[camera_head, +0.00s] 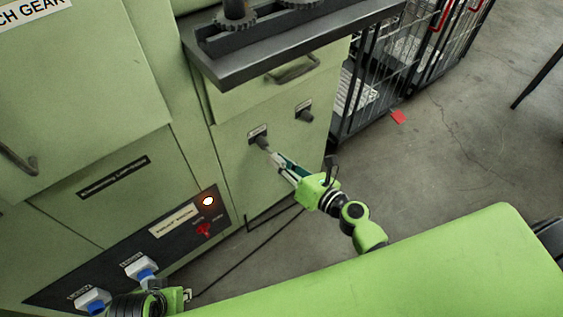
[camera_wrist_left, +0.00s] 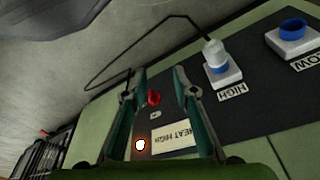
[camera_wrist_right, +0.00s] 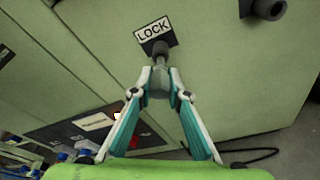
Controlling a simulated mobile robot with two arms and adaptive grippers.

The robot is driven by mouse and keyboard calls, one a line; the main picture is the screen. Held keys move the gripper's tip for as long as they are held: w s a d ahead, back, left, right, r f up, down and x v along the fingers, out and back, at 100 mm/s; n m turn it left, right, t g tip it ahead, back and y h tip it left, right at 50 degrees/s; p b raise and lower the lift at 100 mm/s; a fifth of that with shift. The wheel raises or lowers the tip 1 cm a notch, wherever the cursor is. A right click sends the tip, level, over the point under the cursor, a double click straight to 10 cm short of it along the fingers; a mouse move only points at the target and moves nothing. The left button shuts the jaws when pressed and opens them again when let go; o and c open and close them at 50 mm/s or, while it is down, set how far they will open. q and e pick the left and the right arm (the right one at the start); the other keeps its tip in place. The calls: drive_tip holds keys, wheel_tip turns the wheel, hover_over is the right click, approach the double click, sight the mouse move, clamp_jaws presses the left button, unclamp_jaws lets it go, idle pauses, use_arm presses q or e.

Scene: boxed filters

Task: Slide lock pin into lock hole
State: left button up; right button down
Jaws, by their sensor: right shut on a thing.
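The lock hole is a dark round socket (camera_wrist_right: 160,48) under a "LOCK" label on the green cabinet front; in the head view the socket (camera_head: 262,141) sits below the drawer. My right gripper (camera_wrist_right: 158,84) is shut on a grey lock pin (camera_wrist_right: 159,72). The pin points at the socket and appears in line with it; whether its tip is inside I cannot tell. In the head view my right gripper (camera_head: 275,157) is close in front of the socket. My left gripper (camera_wrist_left: 153,82) is open and empty near the dark control panel; it shows at the bottom left in the head view (camera_head: 187,295).
A second dark socket (camera_head: 305,112) is to the right of the lock hole. The dark panel (camera_wrist_left: 262,100) carries a red knob (camera_wrist_left: 154,99), a lit lamp (camera_wrist_left: 141,145) and two blue-and-white sockets. A black cable loops near the floor. A dark shelf overhangs the drawer.

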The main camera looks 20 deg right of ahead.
sight(272, 152)
drive_tip(key=shift+w+a, duration=0.25)
drive_tip(key=shift+w, duration=0.4)
use_arm(q)
drive_tip(key=shift+s+d+f, duration=0.1)
drive_tip(key=shift+s+f, duration=0.05)
drive_tip(key=shift+f, duration=0.65)
use_arm(e)
drive_tip(key=shift+w, duration=0.2)
use_arm(q)
drive_tip(key=shift+f, duration=0.1)
use_arm(e)
drive_tip(key=shift+w+a, duration=0.1)
use_arm(q)
drive_tip(key=shift+f+p, duration=0.2)
drive_tip(key=shift+p, duration=0.1)
use_arm(e)
drive_tip(key=shift+w+a, duration=0.1)
drive_tip(key=shift+w, duration=0.15)
use_arm(q)
drive_tip(key=shift+f, duration=0.15)
use_arm(e)
drive_tip(key=shift+w, duration=0.25)
use_arm(q)
drive_tip(key=shift+f, duration=0.2)
use_arm(e)
drive_tip(key=shift+w+a, duration=0.15)
drive_tip(key=shift+w, duration=0.1)
